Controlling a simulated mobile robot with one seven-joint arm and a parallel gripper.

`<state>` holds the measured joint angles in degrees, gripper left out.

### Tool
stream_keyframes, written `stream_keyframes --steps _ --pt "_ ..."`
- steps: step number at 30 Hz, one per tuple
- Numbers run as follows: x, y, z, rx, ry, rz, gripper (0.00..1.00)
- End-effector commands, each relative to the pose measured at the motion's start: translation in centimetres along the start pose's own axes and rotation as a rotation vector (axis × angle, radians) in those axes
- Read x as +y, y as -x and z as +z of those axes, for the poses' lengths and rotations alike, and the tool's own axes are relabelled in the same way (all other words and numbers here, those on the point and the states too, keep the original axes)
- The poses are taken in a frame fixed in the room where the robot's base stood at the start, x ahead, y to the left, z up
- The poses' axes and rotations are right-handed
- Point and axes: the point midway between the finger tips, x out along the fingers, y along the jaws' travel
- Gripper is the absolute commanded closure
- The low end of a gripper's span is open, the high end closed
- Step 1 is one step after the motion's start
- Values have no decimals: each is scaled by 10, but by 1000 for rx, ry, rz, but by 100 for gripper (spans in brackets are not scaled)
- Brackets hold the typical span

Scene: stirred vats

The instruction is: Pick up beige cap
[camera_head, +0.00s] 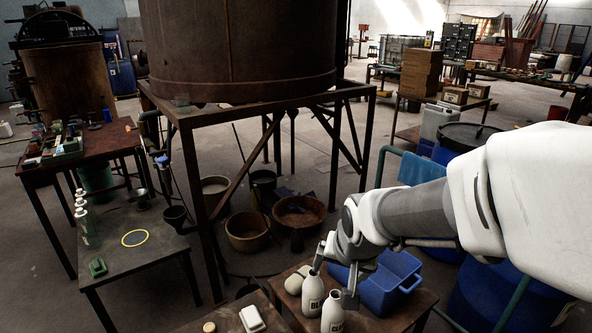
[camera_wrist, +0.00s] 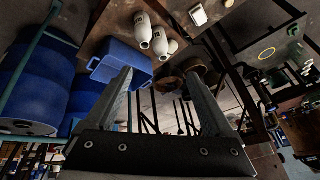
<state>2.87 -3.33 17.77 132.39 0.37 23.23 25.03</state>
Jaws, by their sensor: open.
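A small round beige piece (camera_head: 209,327), which looks like the beige cap, lies on a brown table at the bottom edge of the head view, left of a white block (camera_head: 252,319). A pale bit at the top edge of the wrist view (camera_wrist: 228,3) may be the same cap; I cannot tell. My gripper (camera_head: 334,281) is open and empty, to the right of the cap and apart from it. Its two fingers also show in the wrist view (camera_wrist: 156,78). In the head view it overlaps the tops of two white bottles (camera_head: 312,298) (camera_head: 333,315); contact is unclear.
A blue bin (camera_head: 398,272) stands beside the bottles, with a beige rounded item (camera_head: 296,280) at their left. The rusty vat frame (camera_head: 188,190) stands behind. A dark table (camera_head: 130,265) at left holds bottles, a green item (camera_head: 97,267) and a yellow ring (camera_head: 135,238).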

Motion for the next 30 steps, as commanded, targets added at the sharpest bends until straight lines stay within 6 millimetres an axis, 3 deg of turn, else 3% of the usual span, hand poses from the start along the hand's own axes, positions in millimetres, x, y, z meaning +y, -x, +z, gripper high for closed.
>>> stream_keyframes --steps 1,3,15,21,30 --pt "-9 -28 5 -20 -24 -22 13" --pt "-24 -56 8 -36 -66 -59 13" --pt "-118 -205 56 -175 -405 -306 13" --pt "-164 -264 88 -270 -651 -428 13" --pt "-219 -335 129 -419 -1112 -574 13"
